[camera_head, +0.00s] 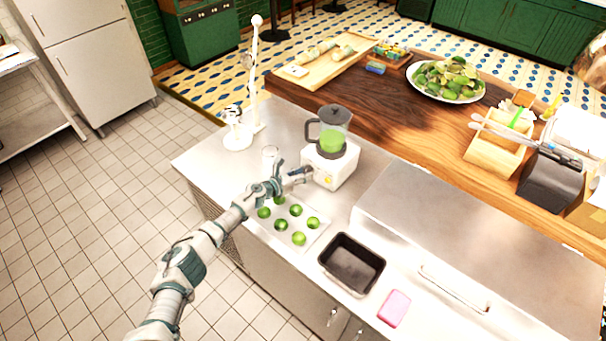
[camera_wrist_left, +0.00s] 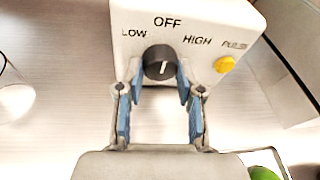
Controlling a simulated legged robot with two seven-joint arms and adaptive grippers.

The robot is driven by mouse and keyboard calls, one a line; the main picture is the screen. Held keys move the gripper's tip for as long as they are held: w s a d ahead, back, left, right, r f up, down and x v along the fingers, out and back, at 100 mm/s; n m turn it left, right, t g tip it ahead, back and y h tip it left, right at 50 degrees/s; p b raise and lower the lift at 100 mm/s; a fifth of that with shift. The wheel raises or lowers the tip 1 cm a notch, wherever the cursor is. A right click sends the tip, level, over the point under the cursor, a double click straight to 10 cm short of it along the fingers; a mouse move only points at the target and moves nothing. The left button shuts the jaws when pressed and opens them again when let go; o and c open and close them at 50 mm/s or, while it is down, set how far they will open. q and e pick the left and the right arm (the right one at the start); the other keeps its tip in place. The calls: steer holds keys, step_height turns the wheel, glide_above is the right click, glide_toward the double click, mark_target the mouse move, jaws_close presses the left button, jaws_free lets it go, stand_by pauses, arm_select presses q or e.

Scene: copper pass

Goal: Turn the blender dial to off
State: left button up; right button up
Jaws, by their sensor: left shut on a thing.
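The blender (camera_head: 333,136) stands on the steel counter, with a white base (camera_head: 331,167) and a jug holding green liquid. The left wrist view shows its front panel, marked LOW, OFF, HIGH and PULSE. The black dial (camera_wrist_left: 159,62) sits below OFF; its short white line is close to vertical, and I cannot tell its exact setting. A yellow button (camera_wrist_left: 225,64) is right of the dial. My left gripper (camera_wrist_left: 158,82) has its blue-padded fingers on either side of the dial, shut on it. It also shows in the head view (camera_head: 301,176). My right gripper is not in view.
A tray of green limes (camera_head: 299,239), a black bin (camera_head: 351,264) and a pink sponge (camera_head: 394,308) lie on the counter in front. A glass (camera_head: 270,157) stands left of the blender. A plate of greens (camera_head: 447,80) sits on the wooden counter behind.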

arm_select(q)
steer(key=o, duration=1)
steer(key=shift+s+f, duration=0.1)
steer(key=shift+f, duration=0.25)
steer(key=shift+c, duration=0.2)
steer(key=shift+o, duration=1)
steer(key=shift+r, duration=0.1)
steer(key=shift+r, duration=0.1)
steer(key=shift+s+a+r, duration=0.1)
steer(key=shift+a+r, duration=0.05)
steer(key=shift+a, duration=0.2)
steer(key=v, duration=1.1)
